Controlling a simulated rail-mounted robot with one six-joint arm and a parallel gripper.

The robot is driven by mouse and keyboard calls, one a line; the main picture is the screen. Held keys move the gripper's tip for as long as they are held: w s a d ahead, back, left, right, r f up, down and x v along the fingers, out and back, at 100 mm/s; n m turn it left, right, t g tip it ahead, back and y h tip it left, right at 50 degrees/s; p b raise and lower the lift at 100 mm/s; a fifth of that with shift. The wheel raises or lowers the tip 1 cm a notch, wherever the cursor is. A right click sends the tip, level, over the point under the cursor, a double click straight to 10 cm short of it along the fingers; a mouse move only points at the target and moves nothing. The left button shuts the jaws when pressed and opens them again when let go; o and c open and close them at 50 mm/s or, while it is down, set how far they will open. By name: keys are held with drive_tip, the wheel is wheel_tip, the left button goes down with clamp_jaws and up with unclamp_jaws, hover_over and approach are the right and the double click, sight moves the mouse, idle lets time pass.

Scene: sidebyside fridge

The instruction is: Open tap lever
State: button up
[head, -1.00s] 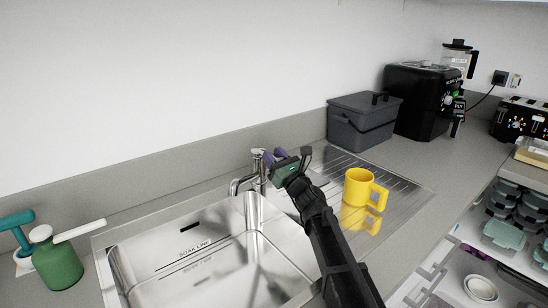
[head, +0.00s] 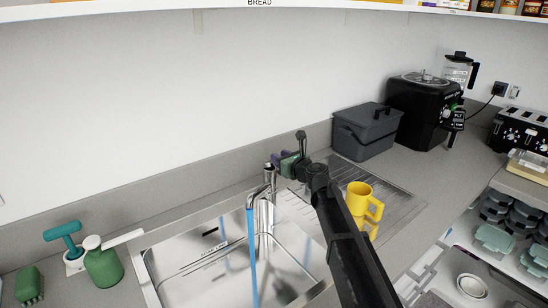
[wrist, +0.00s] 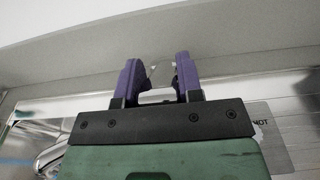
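The chrome tap (head: 266,200) stands at the back edge of the sink. A blue stream of water (head: 252,255) runs from its spout into the basin. The tap's lever (head: 269,168) is at the top of the tap body, partly hard to make out. My gripper (head: 279,158) is just behind and to the right of the tap top, its purple fingers close to the lever. In the wrist view the two purple fingers (wrist: 156,75) are apart with a gap between them; no clear grasp shows. Part of the chrome tap (wrist: 50,155) shows at lower left there.
The steel sink (head: 185,262) lies below. A yellow mug (head: 358,197) stands on the drainboard to the right of my arm. A dark grey bin (head: 366,132) is behind it. A green soap bottle (head: 103,266) and a teal brush (head: 64,237) stand left of the sink.

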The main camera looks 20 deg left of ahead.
drive_tip(key=o, duration=0.4)
drive_tip(key=shift+o, duration=0.2)
